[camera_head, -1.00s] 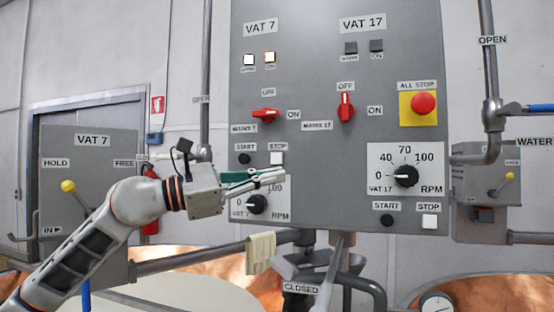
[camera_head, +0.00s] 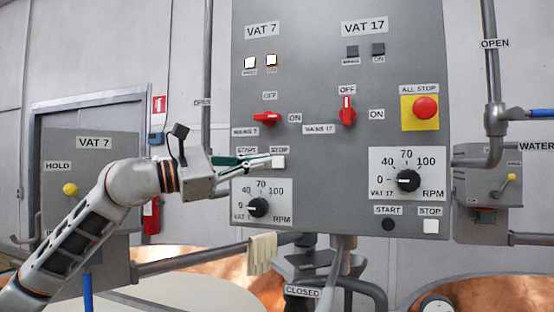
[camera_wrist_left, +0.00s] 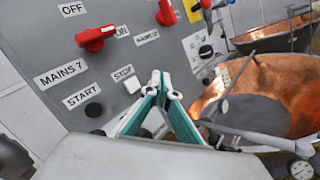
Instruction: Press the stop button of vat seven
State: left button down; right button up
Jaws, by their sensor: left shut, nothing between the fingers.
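The grey control panel (camera_head: 330,150) carries the VAT 7 controls on its left side. My left gripper (camera_head: 268,162), with green and white fingers, is shut and empty. Its tips are at the button's left edge in the head view; I cannot tell whether they touch it. The black start button (camera_wrist_left: 94,109) is hidden behind the gripper in the head view. My right gripper is not in view.
The vat seven speed knob (camera_head: 258,207) is just below the gripper, and the red mains switch (camera_head: 267,119) above it. The VAT 17 stop button (camera_head: 431,226) and red all-stop button (camera_head: 425,108) are farther right. A cloth (camera_head: 262,253) hangs below the panel.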

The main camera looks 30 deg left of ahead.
aim_at(278, 162)
pick_arm(q)
jog(key=w+a+p, duration=0.1)
jog(key=w+p, duration=0.2)
jog(key=w, duration=0.3)
jog(key=shift+a, duration=0.2)
jog(key=shift+w, duration=0.2)
dwell(1.2)
jog(key=shift+w+a+p, duration=0.1)
jog(key=shift+w+p, duration=0.2)
jog(key=shift+p, duration=0.05)
jog(key=shift+w+a+p, duration=0.1)
jog(key=shift+w+p, duration=0.3)
jog(key=shift+w, duration=0.05)
dwell(0.8)
jog(key=shift+s, duration=0.15)
jog(key=shift+s+d+b, duration=0.2)
jog(key=shift+s+b, duration=0.4)
jog(key=shift+s, duration=0.15)
